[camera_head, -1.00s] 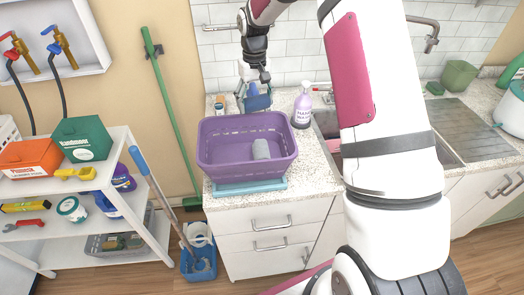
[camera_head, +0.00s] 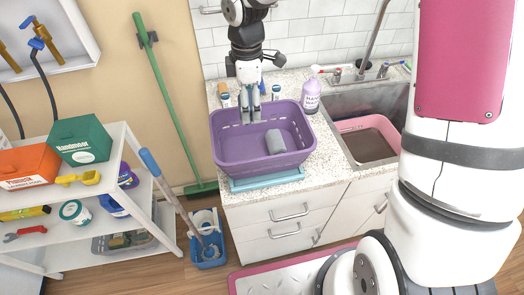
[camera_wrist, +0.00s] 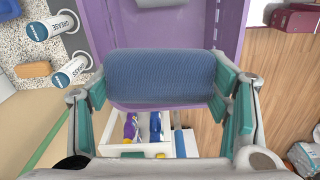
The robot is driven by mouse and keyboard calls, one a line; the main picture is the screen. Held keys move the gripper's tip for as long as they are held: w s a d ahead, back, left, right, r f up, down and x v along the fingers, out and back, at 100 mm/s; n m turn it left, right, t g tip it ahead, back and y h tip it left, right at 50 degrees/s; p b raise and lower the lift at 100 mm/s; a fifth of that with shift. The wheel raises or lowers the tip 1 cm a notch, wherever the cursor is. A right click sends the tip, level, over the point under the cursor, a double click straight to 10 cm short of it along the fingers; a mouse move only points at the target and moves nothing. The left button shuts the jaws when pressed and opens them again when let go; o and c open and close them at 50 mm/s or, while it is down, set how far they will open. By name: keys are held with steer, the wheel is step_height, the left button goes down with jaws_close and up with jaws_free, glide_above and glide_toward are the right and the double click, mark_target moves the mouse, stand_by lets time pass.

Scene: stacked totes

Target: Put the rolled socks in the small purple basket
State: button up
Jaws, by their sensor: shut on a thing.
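My gripper (camera_head: 250,112) hangs fingers-down over the back left part of the purple basket (camera_head: 225,165), which stands on the counter. In the wrist view my gripper (camera_wrist: 162,90) is shut on a blue rolled pair of socks (camera_wrist: 160,75), one finger at each end. The purple basket (camera_wrist: 112,20) shows behind the blue roll there. The blue roll is hard to make out in the head view. A grey roll (camera_head: 275,144), seemingly also rolled socks, lies inside the basket at its right.
A light blue item (camera_head: 268,180) lies under the basket. A soap bottle (camera_head: 311,95) stands close to the basket's right back corner. Small white containers (camera_wrist: 50,28) stand behind. The sink with a pink basin (camera_head: 345,126) is at the right, the shelf (camera_head: 150,205) at the left.

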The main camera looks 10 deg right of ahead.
steer(key=n+b, duration=0.1)
glide_above(250, 153)
step_height(250, 153, down, 12)
steer(key=shift+s+a+r, duration=0.1)
steer(key=shift+r, duration=0.05)
steer(key=shift+f, duration=2.05)
steer(key=shift+f, duration=0.15)
steer(key=o, duration=1.2)
steer(key=shift+o, duration=0.2)
step_height(250, 153, up, 12)
steer(key=shift+r+b, duration=0.25)
steer(key=shift+b, duration=0.15)
